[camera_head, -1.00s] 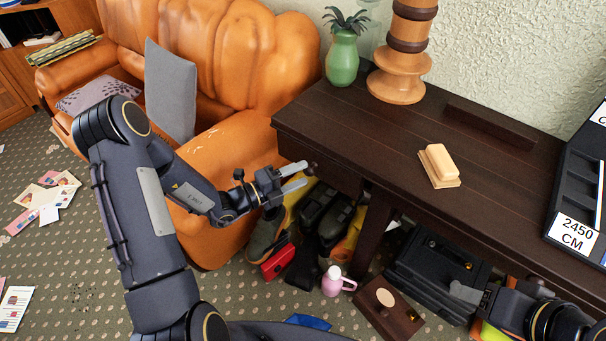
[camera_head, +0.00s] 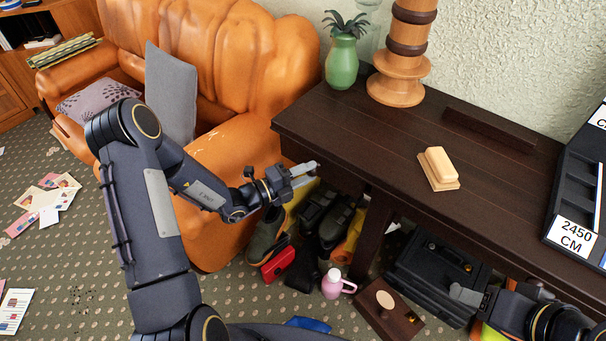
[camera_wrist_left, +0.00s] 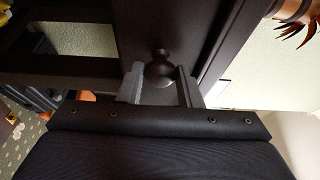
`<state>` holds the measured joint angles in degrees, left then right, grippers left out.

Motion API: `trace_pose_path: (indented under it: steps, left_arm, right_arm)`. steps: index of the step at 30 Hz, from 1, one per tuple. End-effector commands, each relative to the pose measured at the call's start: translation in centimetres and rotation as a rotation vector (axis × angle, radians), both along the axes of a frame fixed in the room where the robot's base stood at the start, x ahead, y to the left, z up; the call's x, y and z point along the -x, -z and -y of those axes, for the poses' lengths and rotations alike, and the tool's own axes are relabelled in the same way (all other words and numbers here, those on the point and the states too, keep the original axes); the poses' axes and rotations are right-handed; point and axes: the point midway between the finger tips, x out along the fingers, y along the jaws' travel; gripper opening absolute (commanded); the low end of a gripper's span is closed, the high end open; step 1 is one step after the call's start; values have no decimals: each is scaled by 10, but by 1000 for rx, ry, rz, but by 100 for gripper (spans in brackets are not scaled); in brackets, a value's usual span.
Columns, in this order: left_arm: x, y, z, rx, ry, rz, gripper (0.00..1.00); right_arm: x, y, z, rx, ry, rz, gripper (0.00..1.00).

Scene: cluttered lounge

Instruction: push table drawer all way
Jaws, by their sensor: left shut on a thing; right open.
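The dark brown wooden table (camera_head: 390,150) runs along the wall. Its dark drawer front with a round knob (camera_wrist_left: 159,66) shows in the left wrist view. My left gripper (camera_head: 311,173) is at the table's left front, just below the tabletop edge; its fingers also show in the left wrist view (camera_wrist_left: 160,88), one on each side of the knob, and are shut on it. The head view mostly hides the knob and does not show how far the drawer is out. My right gripper (camera_head: 467,294) is open at the lower right, in front of the table.
An orange sofa (camera_head: 225,150) stands close at left. Shoes (camera_head: 336,222), a pink mug (camera_head: 334,284), a wooden box (camera_head: 388,308) and a black case (camera_head: 437,270) crowd the floor under the table. A green vase (camera_head: 342,62) and a butter dish (camera_head: 438,168) stand on top.

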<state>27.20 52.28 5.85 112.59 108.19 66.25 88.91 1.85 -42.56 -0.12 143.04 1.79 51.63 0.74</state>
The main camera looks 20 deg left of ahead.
Motion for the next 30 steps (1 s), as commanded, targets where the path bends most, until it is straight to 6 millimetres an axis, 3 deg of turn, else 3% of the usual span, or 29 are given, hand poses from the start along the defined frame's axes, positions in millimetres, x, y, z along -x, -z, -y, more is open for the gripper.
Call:
trace_pose_path:
  steps: [8, 9, 13, 23, 30]
  left_arm:
    - [-6, 0, 2, -1, -1, 1, 9]
    - [-6, 0, 2, -1, -1, 1, 34]
    - [-6, 0, 2, 0, -1, 0, 51]
    - [-4, 0, 0, -1, -2, -1, 52]
    - [20, -1, -26, -1, -6, -1, 52]
  right_arm:
    - [0, -3, 0, 0, 0, 0, 53]
    - [0, -3, 0, 0, 0, 0, 53]
    - [0, -3, 0, 0, 0, 0, 53]
    - [0, -3, 0, 0, 0, 0, 53]
    - [0, -7, 0, 0, 0, 0, 53]
